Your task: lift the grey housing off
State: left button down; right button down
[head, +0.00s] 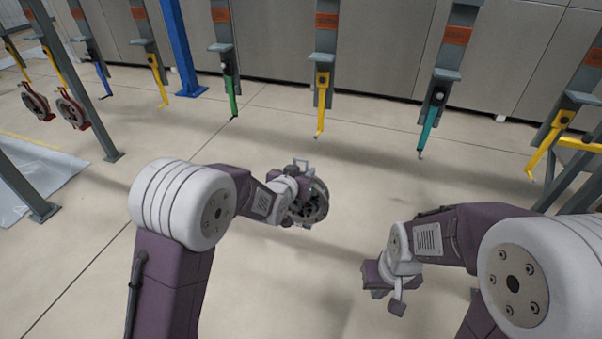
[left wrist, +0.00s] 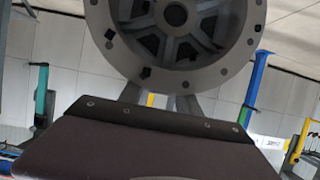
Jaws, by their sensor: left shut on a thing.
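The grey housing (head: 317,207) is a round ring with spokes and bolt holes. It is off any hook, held in the air by my left gripper (head: 303,190) in the middle of the head view. In the left wrist view the housing (left wrist: 230,62) fills the upper middle, and the left gripper's fingers (left wrist: 168,103) meet its lower rim. The finger contact is partly hidden. My right gripper (head: 387,298) is at lower right, empty, with its fingers apart, away from the housing.
Several hooks hang from grey carriers along the back, including a green hook (head: 232,95), a yellow hook (head: 321,105) and a teal hook (head: 429,130), all empty. Dark discs with red parts (head: 71,108) hang at far left. A blue post (head: 180,50) stands behind. The floor between is clear.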

pick_arm(q)
jog(key=shift+b, duration=0.3)
jog(key=shift+s, duration=0.1)
jog(key=shift+s+a, duration=0.15)
jog(key=shift+s, duration=0.2)
jog(key=shift+s+a+b, duration=0.3)
jog(key=shift+s, duration=0.6)
jog(key=shift+s+a+b, duration=0.3)
jog(key=shift+s+b, duration=0.05)
jog(key=shift+s, duration=0.55)
jog(key=shift+s+a+b, duration=0.3)
jog(key=shift+s, duration=0.6)
jog(key=s+a+b, duration=0.2)
jog(key=s+b, duration=0.1)
jog(key=s, duration=0.3)
jog(key=shift+s, duration=0.35)
